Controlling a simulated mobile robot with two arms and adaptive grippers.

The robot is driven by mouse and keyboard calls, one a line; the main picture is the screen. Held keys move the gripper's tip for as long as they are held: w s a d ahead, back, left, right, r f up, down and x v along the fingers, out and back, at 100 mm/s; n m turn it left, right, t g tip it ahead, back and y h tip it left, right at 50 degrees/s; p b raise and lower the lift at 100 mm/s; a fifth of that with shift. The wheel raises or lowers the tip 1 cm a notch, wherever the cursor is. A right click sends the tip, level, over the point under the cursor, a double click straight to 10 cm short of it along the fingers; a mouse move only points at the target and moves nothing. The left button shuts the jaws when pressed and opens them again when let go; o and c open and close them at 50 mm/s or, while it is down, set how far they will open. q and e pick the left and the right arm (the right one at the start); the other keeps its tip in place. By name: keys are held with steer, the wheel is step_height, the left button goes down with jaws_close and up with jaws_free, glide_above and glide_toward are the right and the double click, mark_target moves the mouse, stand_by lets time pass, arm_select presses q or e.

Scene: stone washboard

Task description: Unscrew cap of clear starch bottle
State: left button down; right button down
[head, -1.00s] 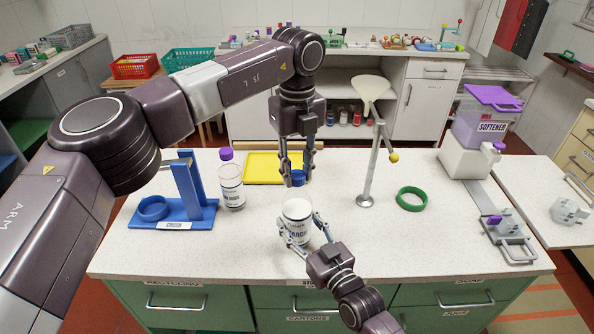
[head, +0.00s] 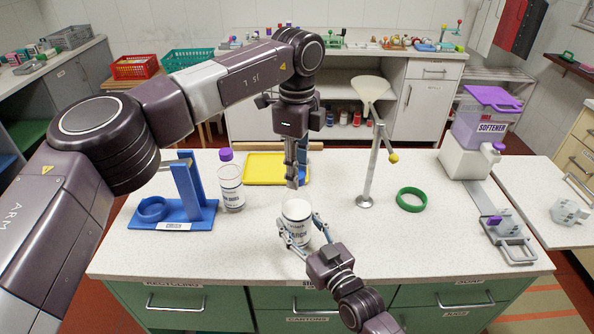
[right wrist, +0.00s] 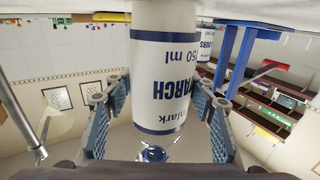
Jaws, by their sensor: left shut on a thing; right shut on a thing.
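The starch bottle (head: 297,222), clear with a white label, stands upright at the front middle of the worktop. My right gripper (head: 296,240) is shut around its body; in the right wrist view the bottle (right wrist: 165,85) appears upside down between the fingers. My left gripper (head: 293,182) points straight down over the bottle's top, fingers seen edge-on and shut on the cap. The fingers hide the cap in the head view; a blue round part, apparently the cap (right wrist: 152,153), shows at the neck end in the right wrist view.
A purple-capped bottle (head: 231,188) and a blue stand (head: 190,200) are to the left. A yellow tray (head: 263,170) lies behind. A funnel stand (head: 368,170), a green ring (head: 411,199) and the softener dispenser (head: 475,140) are to the right.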

arm_select(q)
steer(key=shift+r, duration=0.15)
steer(key=shift+r, duration=0.95)
steer(key=shift+r, duration=2)
arm_select(e)
steer(key=c, duration=0.8)
jaws_free()
